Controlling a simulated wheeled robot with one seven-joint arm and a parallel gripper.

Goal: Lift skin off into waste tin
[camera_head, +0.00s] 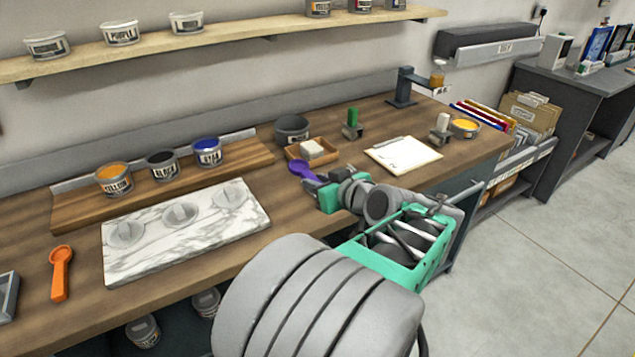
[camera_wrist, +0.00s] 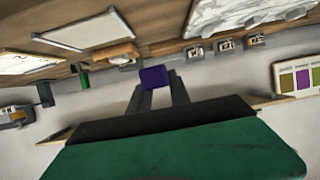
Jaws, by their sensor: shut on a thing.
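My gripper (camera_head: 322,188) is over the bench's front edge, shut on the handle of a purple scoop (camera_head: 302,170). The scoop's round head points up and left. In the wrist view a purple block, part of the scoop (camera_wrist: 153,77), sits between the fingers (camera_wrist: 157,92). A dark grey open tin (camera_head: 292,133), possibly the waste tin, stands at the back of the bench, beyond the scoop. Tins of orange-yellow (camera_head: 115,183), black (camera_head: 163,168) and blue ink (camera_head: 208,155) stand on a wooden board. Whether any ink has skin on it cannot be made out.
A wooden tray (camera_head: 296,155) with a pale block is near the scoop. A clipboard (camera_head: 404,155) and another yellow tin (camera_head: 464,130) are to the right.

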